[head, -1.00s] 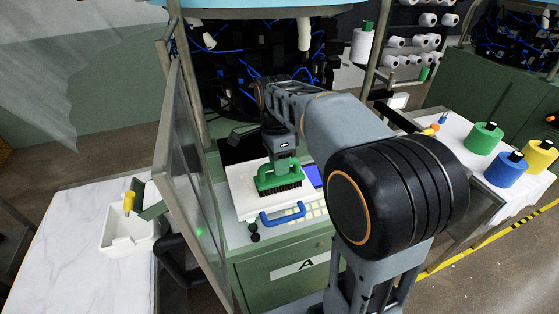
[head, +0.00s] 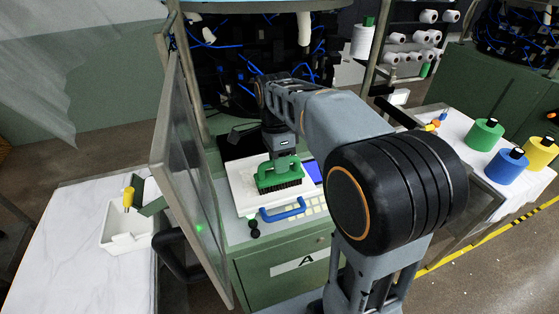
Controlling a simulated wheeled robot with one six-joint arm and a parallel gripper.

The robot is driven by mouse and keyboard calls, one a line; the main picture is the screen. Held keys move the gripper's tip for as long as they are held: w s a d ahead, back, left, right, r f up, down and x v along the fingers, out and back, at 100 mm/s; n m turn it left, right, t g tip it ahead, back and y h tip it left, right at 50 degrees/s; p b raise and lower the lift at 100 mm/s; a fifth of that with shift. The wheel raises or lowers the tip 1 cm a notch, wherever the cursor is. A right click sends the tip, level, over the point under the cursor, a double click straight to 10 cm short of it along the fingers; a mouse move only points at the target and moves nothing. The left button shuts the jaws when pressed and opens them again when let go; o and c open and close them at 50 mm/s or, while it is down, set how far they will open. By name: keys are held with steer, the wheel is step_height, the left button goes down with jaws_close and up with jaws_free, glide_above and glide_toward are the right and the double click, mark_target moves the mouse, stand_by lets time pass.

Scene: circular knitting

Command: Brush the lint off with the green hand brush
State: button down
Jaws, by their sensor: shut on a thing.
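The green hand brush (head: 279,175) has dark bristles pointing down. It is at a white board or tray (head: 242,201) with a blue handle (head: 283,211) on the front of the machine. My gripper (head: 284,155) is shut on the top of the brush and points down from above. The bristles look to be on or just over the white surface; I cannot tell which. A greyish patch shows on the white surface left of the brush, but it is too small to tell if it is lint.
A glass door panel (head: 190,180) stands open to the left. Beyond it is a marble-topped table (head: 75,235) with a white bin (head: 127,236). A green cabinet (head: 285,270) marked A is below.

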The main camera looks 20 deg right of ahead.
steer(key=shift+f, duration=0.25)
steer(key=shift+w+r, duration=0.1)
steer(key=shift+w, duration=0.05)
steer(key=shift+w+r+p, duration=0.1)
steer(key=shift+w+p, duration=0.2)
steer(key=shift+p, duration=0.05)
steer(key=w+p, duration=0.2)
steer(key=w, duration=0.1)
steer(key=shift+w, duration=0.6)
steer(key=shift+p, duration=0.3)
steer(key=shift+w+f+p, duration=0.2)
steer(key=shift+w+p, duration=0.1)
steer(key=shift+w, duration=0.75)
